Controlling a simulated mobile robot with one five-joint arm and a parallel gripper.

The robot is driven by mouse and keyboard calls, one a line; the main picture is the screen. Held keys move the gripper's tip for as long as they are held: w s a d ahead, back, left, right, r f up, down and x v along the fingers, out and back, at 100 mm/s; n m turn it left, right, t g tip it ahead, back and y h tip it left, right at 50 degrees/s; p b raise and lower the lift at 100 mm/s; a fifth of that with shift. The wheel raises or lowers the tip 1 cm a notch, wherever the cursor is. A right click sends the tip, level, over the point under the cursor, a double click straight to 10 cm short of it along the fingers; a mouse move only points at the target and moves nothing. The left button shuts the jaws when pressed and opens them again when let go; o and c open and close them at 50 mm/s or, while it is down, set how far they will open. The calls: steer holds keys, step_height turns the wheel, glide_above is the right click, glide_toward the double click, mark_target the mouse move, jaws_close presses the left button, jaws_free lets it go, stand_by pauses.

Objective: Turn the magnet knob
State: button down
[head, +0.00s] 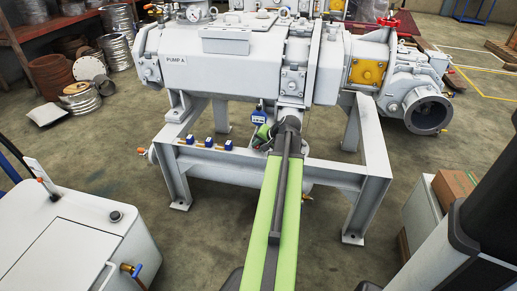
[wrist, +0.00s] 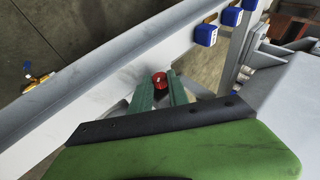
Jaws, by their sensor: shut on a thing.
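A small round red knob (wrist: 159,79), which looks like the magnet knob, sits between the tips of my two green fingers in the wrist view. My gripper (wrist: 160,88) is shut on it, with one finger on each side. Behind the knob is a pale grey frame beam (wrist: 105,75). In the head view my arm reaches forward to the machine marked PUMP A (head: 215,50). My gripper (head: 264,134) is at the frame below the pump body, mostly behind my own arm. The knob is hidden there.
Several blue-handled valves (head: 207,142) line the frame left of my gripper. A blue tag (head: 258,117) hangs close above it. The frame legs (head: 370,190) stand to the right. A white cabinet (head: 75,245) is at the front left. Open floor lies around the frame.

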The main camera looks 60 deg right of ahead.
stand_by(0.3)
steer(key=c, duration=1.3)
jaws_free()
steer(key=shift+o, duration=0.2)
